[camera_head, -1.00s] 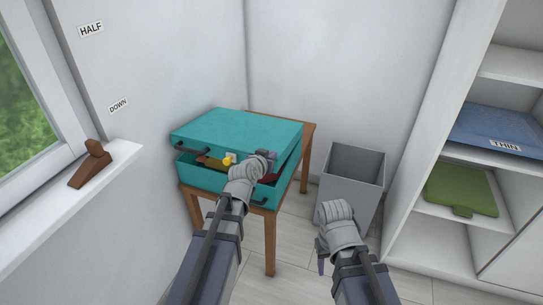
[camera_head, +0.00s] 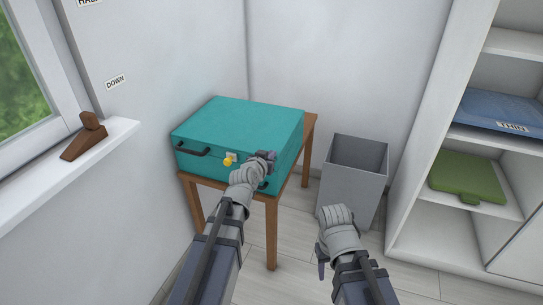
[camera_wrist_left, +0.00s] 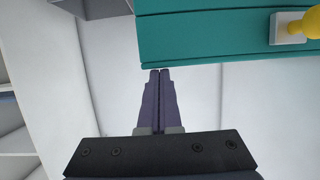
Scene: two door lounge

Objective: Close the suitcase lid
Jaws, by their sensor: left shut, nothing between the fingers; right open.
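The teal suitcase (camera_head: 240,128) lies on a small wooden table in the head view. Its lid is down on the base, with no clear gap at the front. A yellow knob on a white latch plate (camera_head: 229,159) is on its front face, and it also shows in the left wrist view (camera_wrist_left: 292,27). My left gripper (camera_head: 270,158) is shut and empty at the suitcase's front right. In the left wrist view its closed fingers (camera_wrist_left: 159,72) point at the suitcase's edge; I cannot tell whether they touch. My right gripper (camera_head: 321,268) is open and empty, low and right of the table.
The wooden table (camera_head: 273,215) stands in the corner. A grey bin (camera_head: 352,185) is right of it. A white shelf with a blue case (camera_head: 500,110) and a green case (camera_head: 468,178) is at the right. A brown handle (camera_head: 84,138) sits on the windowsill.

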